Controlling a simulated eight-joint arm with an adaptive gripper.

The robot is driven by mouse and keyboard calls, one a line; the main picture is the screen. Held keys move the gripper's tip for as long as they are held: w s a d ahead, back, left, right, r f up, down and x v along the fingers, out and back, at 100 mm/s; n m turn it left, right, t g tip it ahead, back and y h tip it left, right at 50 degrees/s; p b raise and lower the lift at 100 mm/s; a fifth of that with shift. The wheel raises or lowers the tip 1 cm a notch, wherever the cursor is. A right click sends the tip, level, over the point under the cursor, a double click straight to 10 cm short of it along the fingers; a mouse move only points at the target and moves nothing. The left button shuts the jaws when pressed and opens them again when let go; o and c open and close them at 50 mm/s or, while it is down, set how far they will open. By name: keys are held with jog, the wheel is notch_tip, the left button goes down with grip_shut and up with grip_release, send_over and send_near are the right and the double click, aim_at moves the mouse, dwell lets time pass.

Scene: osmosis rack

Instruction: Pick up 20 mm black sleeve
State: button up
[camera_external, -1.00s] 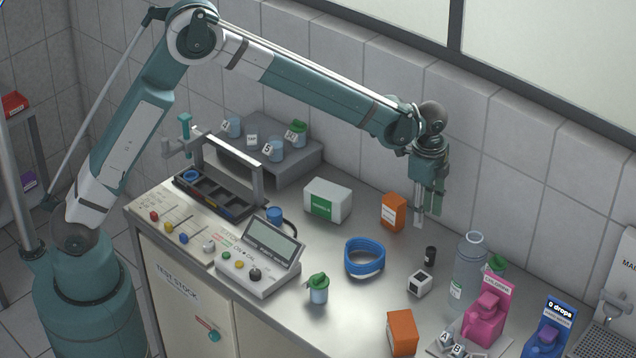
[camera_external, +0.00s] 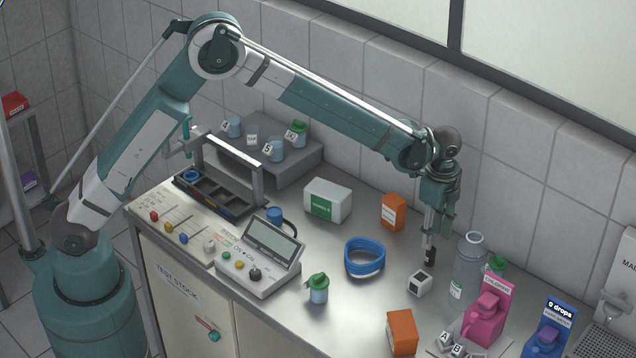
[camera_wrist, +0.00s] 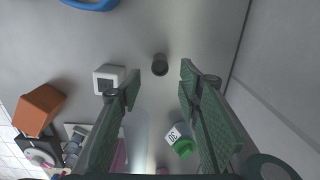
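The black sleeve (camera_external: 430,256) is a small dark cylinder standing upright on the steel counter. In the wrist view the black sleeve (camera_wrist: 160,64) shows ahead of and between the spread fingers, nearer the right finger. My gripper (camera_external: 431,242) is just above the sleeve and partly overlaps it in the external view. In the wrist view my gripper (camera_wrist: 158,82) has its two green fingers apart with nothing between the tips. I cannot tell whether a finger touches the sleeve. Its size marking is not readable.
A white cube with a dark face (camera_external: 419,282) sits close to the sleeve. A clear bottle (camera_external: 469,265) stands to its right, with a pink jug (camera_external: 486,318) nearer the front.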

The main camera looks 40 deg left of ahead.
aim_at(430, 256)
jog(key=shift+f, duration=0.5)
jog(key=shift+a+f, duration=0.15)
jog(key=shift+f, duration=2.45)
jog(key=c, duration=0.8)
